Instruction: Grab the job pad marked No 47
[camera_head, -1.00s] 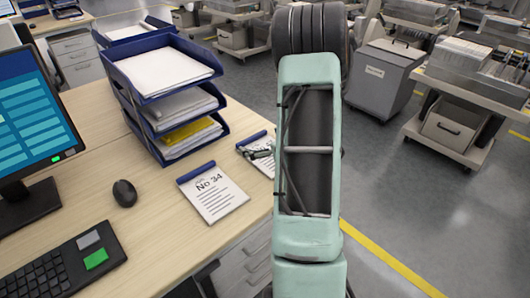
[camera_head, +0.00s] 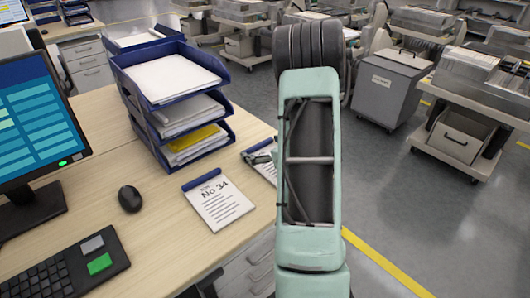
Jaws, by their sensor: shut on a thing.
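A job pad (camera_head: 218,204) with a blue top strip lies on the desk and reads "No 34". A second job pad (camera_head: 269,172) with a blue strip lies to its right near the desk edge. My arm covers most of this second pad, and I cannot read its number. My gripper (camera_head: 262,157) is at the second pad's upper left part, just below its blue strip, and is shut on this pad. The fingertips are small and partly hidden by my arm. The pad appears to be at desk level; I cannot tell whether it is lifted.
A blue letter tray stack (camera_head: 159,122) with papers stands behind the pads. A mouse (camera_head: 130,199), a keyboard (camera_head: 66,272) and a monitor (camera_head: 40,122) are at the left. Drawers (camera_head: 258,262) sit under the desk edge. Trolleys and a grey bin (camera_head: 388,88) stand beyond open floor.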

